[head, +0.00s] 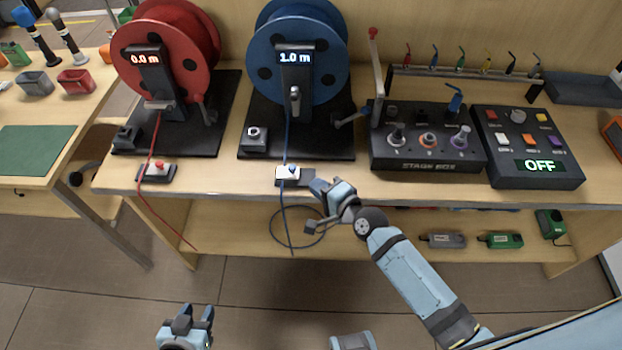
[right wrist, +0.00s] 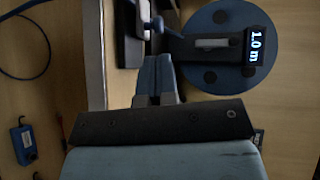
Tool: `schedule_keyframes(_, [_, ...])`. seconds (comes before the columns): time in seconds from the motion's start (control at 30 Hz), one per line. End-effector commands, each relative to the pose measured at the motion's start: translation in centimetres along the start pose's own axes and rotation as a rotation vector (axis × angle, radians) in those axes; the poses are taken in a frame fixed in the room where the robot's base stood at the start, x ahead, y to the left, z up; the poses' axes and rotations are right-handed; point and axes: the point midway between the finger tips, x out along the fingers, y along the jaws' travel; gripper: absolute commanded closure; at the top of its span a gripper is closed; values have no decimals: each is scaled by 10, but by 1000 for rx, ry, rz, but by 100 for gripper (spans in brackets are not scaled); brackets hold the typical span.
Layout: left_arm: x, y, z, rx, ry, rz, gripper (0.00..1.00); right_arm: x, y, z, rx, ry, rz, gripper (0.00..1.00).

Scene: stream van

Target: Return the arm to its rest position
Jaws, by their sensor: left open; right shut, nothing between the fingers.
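My right arm reaches in from the lower right in the head view. Its gripper (head: 318,187) is shut and empty at the bench's front edge, close to the white block (head: 288,172) below the blue reel. I cannot tell whether it touches the block. In the right wrist view the shut fingers (right wrist: 160,72) point up towards the blue reel (right wrist: 225,45). My left gripper (head: 187,322) is open and empty at the bottom of the head view, well short of the bench.
The blue reel (head: 296,75) reads 1.0 m, with its blue cable hanging over the front edge near my right gripper. The red reel (head: 160,60) reads 0.0 m. A stage box (head: 425,165) and a panel reading OFF (head: 528,148) stand right. Floor in front is clear.

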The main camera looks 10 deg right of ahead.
Motion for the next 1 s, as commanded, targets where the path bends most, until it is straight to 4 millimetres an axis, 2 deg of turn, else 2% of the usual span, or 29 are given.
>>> schedule_keyframes(0.1, [1, 0, 1, 1, 1, 0, 57, -29, 2, 1, -1, -1, 2, 100])
schedule_keyframes(0.3, [4, -6, -4, 8, 12, -7, 57, -61, 1, 0, 0, -1, 0, 100])
schedule_keyframes(0.43, [3, -6, -6, 6, 17, -7, 57, -71, 0, 0, 1, -1, -1, 100])
schedule_keyframes(0.77, [0, -4, -10, 4, 16, -4, 57, -77, 0, 2, -31, 2, 10, 100])
schedule_keyframes(0.87, [-10, -3, -22, 4, 10, -4, 57, -94, 2, 10, -207, 13, 64, 100])
schedule_keyframes(1.0, [-29, -2, -48, 4, 8, -5, 57, -139, 11, 25, -675, 5, 210, 100])
